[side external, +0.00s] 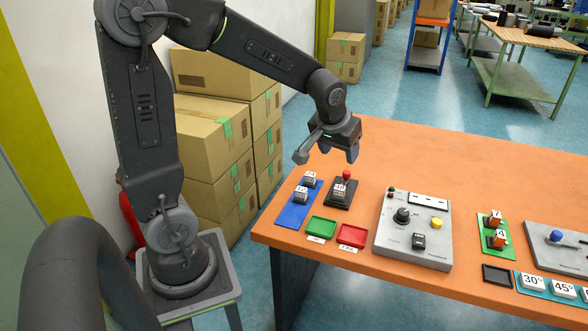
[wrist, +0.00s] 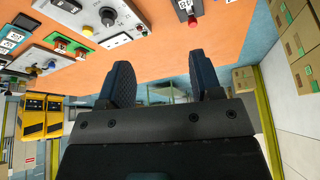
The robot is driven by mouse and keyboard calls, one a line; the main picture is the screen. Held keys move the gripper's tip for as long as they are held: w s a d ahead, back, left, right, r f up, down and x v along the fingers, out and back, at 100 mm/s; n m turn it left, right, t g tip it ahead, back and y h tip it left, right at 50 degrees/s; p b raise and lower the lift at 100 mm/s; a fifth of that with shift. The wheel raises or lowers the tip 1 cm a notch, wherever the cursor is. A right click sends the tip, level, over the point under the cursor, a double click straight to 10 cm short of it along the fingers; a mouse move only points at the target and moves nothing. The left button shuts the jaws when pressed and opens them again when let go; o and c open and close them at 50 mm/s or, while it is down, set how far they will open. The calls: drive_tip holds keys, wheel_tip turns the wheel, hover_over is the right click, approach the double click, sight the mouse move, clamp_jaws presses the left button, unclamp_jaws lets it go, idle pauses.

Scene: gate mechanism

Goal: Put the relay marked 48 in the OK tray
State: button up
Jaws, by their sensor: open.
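A grey relay (side external: 340,191) sits on a black tester base (side external: 334,204) with a red knob (side external: 346,175); its small label seems to read 48. Two similar relays, one farther (side external: 310,180) and one nearer (side external: 300,195), stand on a blue mat (side external: 290,216); their marks are too small to read surely. The green tray (side external: 320,228) and the red tray (side external: 352,236) are empty, with small labels in front. My gripper (side external: 338,152) is open and empty, above and behind the tester. Its two separated fingers show in the wrist view (wrist: 164,78).
A grey control panel (side external: 413,230) with a black knob and yellow button stands right of the trays. Beyond it are a green mat (side external: 497,246) with orange-based parts, a black tray (side external: 497,276) and angle-marked blocks (side external: 533,282). The orange table behind is clear.

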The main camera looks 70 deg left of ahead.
drive_tip(key=s+d+r+m+t+h, duration=0.1)
drive_tip(key=s+d+r+m, duration=0.2)
drive_tip(key=s+d+r, duration=0.2)
drive_tip(key=s+d, duration=0.2)
drive_tip(key=s, duration=0.2)
drive_tip(key=shift+s+d+r, duration=0.2)
drive_tip(key=shift+s+d, duration=0.05)
drive_tip(key=shift+s, duration=0.05)
drive_tip(key=shift+o, duration=0.5)
drive_tip(key=s+d+m+h, duration=0.1)
drive_tip(key=s+d+m, duration=0.2)
drive_tip(key=s, duration=0.4)
drive_tip(key=shift+s+d+r, duration=0.25)
drive_tip(key=shift+d, duration=0.2)
